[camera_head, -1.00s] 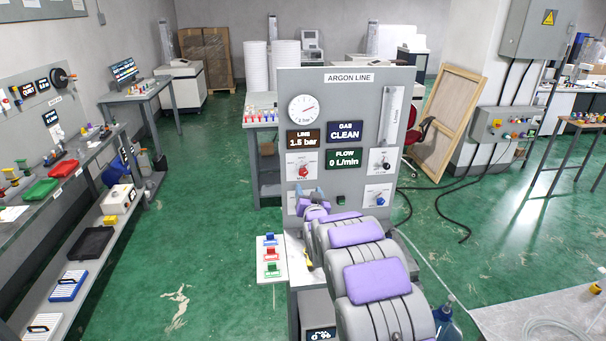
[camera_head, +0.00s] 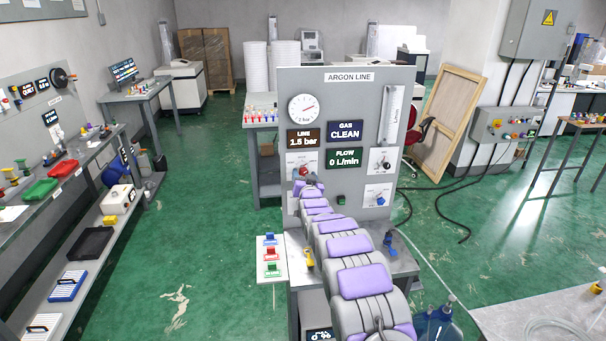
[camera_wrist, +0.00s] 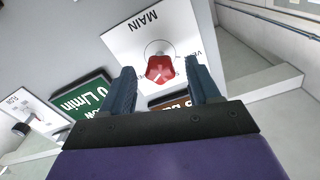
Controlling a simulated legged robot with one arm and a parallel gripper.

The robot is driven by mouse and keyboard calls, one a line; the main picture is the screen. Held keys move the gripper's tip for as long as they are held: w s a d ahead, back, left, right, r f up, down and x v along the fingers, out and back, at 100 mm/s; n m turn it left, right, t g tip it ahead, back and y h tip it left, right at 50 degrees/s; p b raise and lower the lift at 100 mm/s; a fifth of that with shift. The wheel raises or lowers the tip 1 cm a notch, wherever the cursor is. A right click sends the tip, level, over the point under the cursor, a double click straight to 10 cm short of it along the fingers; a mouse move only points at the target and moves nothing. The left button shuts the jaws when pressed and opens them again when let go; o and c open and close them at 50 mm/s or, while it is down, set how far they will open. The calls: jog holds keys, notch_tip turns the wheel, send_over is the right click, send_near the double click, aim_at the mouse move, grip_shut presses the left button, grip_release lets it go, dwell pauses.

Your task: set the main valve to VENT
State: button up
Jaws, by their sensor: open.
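The main valve is a red knob (camera_wrist: 160,68) on a white plate marked MAIN (camera_wrist: 150,30) in the wrist view. In the head view the red knob (camera_head: 303,172) shows just above my arm's end, on the left of the ARGON LINE panel (camera_head: 349,98). My gripper (camera_wrist: 166,82) is open, with one dark finger on each side of the knob. I cannot tell whether the fingers touch it. The VENT label is partly hidden behind the right finger, and the knob's exact setting is hard to read.
The panel shows a gauge (camera_head: 302,108), LINE 1.5 bar (camera_head: 305,140), GAS CLEAN (camera_head: 345,131) and FLOW 0 L/min (camera_head: 342,158). A black knob (camera_head: 384,165) and a blue knob (camera_head: 380,201) sit to the right. A yellow-handled item (camera_head: 308,258) and a blue item (camera_head: 389,241) stand on the bench.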

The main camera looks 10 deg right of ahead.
aim_at(304, 173)
jog(key=shift+w, duration=1.6)
jog(key=c, duration=1)
